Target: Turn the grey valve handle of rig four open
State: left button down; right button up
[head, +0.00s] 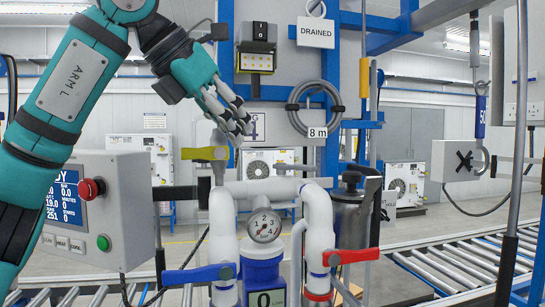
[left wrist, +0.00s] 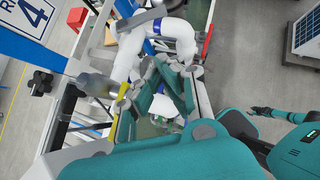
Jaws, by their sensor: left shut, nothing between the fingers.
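My left gripper (head: 244,127) is shut and empty. In the head view its fingertips point down to the right, above the white pipes (head: 275,188) of the rig with the 4 sign (head: 257,126). A yellow handle (head: 205,153) sits just below and left of the fingertips; I cannot tell whether they touch. A blue handle (head: 197,274) and a red handle (head: 357,256) are lower down. In the left wrist view the fingers are over the white pipe (left wrist: 175,35). A dark part there looks like my right gripper (left wrist: 272,113).
A grey control box (head: 125,215) with a red button (head: 92,188) stands at the left. A gauge (head: 263,225) is between the pipes. Roller conveyors (head: 460,270) run at the right.

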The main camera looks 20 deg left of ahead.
aim_at(289, 166)
pick_arm(q)
jog(key=p+x, duration=0.1)
jog(key=x, duration=0.3)
jog(key=w+r+p+x, duration=0.1)
jog(key=x, duration=0.3)
jog(key=d+r+p+x, duration=0.1)
jog(key=x, duration=0.3)
jog(key=shift+w+d+f, duration=0.2)
jog(key=shift+w, duration=0.4)
jog(key=shift+a, duration=0.1)
pick_arm(e)
jog(key=r, duration=0.1)
jog(key=s+r, duration=0.1)
jog(key=r, duration=0.1)
jog(key=shift+s+d+r, duration=0.2)
jog(key=shift+s, duration=0.15)
pick_arm(q)
jog(key=shift+d, duration=0.25)
jog(key=shift+w+n+y+p, duration=0.1)
jog(key=shift+n+y+p, duration=0.2)
jog(key=shift+n, duration=0.1)
pick_arm(e)
jog(key=shift+w+d, duration=0.1)
jog(key=shift+w, duration=0.05)
